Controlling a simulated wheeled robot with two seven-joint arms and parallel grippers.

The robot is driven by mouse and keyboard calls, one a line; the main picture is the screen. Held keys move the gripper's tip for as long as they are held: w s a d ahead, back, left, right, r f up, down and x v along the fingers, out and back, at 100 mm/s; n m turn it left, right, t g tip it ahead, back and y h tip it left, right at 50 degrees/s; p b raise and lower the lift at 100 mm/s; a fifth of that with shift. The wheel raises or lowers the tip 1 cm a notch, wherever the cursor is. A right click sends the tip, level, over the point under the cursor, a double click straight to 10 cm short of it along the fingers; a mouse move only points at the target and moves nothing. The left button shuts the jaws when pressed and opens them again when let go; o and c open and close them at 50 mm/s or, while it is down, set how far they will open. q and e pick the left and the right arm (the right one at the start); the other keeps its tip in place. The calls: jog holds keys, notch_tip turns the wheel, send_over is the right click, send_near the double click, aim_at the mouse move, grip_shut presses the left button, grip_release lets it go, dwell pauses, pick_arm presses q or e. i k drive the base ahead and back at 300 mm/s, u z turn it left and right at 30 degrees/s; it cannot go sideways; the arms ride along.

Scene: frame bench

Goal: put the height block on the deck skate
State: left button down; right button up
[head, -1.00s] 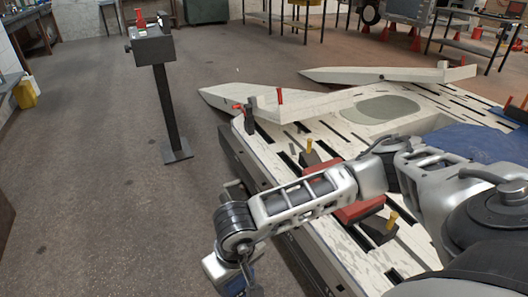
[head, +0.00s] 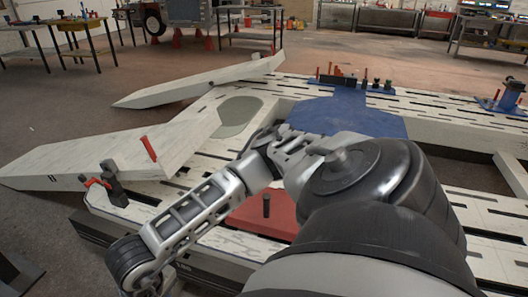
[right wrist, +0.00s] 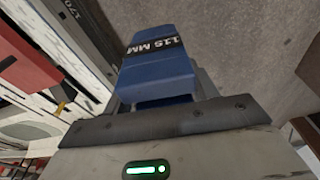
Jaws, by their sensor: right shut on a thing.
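The gripper and block are out of the head view, where only my right arm shows. A red slab (head: 235,228) with a black peg lies on the pale slotted deck, partly behind my arm. A blue flat plate (head: 350,112) lies farther back on the deck. I cannot tell for certain which is the deck skate. My left gripper is not in view.
The slotted frame bench deck (head: 470,205) fills the middle and right. A dark clamp (head: 112,183) with red handles stands on its near left corner. Two pale ramps (head: 50,165) reach out to the left. A rack of black pieces (head: 350,82) stands behind the blue plate.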

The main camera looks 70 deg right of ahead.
aim_at(274, 199)
jog(key=z, duration=0.8)
jog(key=i, duration=0.75)
jog(key=z, duration=0.75)
jog(key=i, duration=0.45)
jog(key=u, duration=0.05)
